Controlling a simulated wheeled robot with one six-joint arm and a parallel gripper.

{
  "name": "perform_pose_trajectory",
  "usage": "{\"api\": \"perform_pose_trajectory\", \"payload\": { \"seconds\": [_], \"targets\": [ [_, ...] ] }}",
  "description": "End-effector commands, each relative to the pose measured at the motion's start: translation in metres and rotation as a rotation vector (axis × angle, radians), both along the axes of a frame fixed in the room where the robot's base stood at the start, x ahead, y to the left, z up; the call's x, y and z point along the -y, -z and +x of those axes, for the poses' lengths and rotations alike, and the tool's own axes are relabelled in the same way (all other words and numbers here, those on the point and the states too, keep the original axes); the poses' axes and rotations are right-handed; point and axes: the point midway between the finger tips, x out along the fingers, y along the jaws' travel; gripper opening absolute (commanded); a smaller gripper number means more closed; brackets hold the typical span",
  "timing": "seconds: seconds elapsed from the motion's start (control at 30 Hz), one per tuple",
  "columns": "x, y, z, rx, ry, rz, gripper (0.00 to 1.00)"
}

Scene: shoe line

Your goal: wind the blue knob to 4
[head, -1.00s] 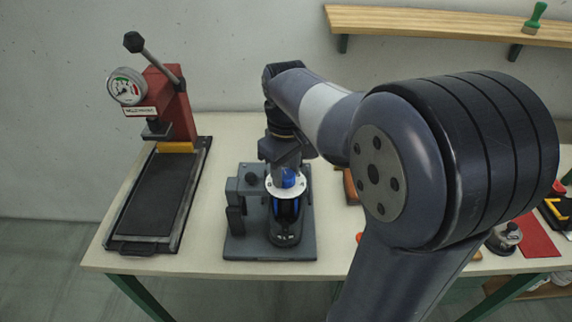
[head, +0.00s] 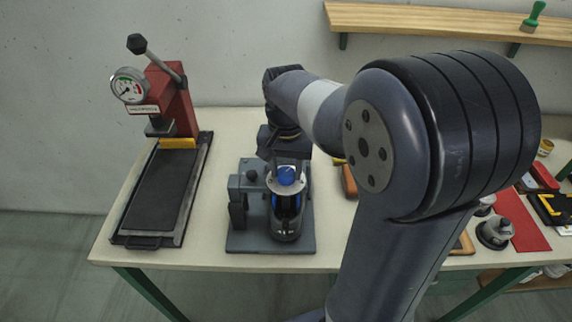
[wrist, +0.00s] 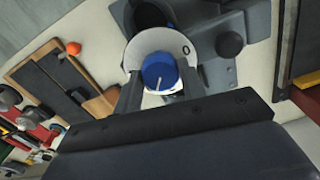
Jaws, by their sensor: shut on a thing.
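The blue knob (head: 286,175) sits on a pale round dial plate (wrist: 185,43) on top of a dark grey fixture (head: 246,243). In the wrist view the knob (wrist: 160,72) shows a white pointer line aimed down and slightly left. Any numbers on the dial are too small to read. My gripper (wrist: 158,86) is shut on the knob, one finger on each side. In the head view my gripper (head: 284,160) comes down onto the knob from above and behind. A black and blue body stands in the fixture below the dial.
A red press (head: 172,105) with a gauge and a black lever stands at the left over a dark tray (head: 155,190). A red mat (head: 520,225) and small items lie at the right. A wooden shelf (head: 430,22) is on the wall.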

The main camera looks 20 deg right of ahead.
Motion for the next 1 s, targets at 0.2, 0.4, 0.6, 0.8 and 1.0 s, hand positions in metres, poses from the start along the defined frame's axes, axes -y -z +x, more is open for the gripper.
{"api": "perform_pose_trajectory", "payload": {
  "seconds": [0.2,0.4,0.6,0.8,1.0],
  "targets": [
    [-0.0002,-0.0010,0.0000,0.000,0.206,0.000,0.16],
    [-0.0003,-0.0009,-0.0002,-0.001,0.395,0.000,0.16],
    [-0.0004,-0.0009,0.0001,0.000,0.585,0.000,0.16],
    [-0.0004,-0.0008,0.0002,0.000,0.769,0.001,0.16],
    [-0.0005,-0.0007,0.0004,0.000,0.924,0.000,0.16]
  ]
}}
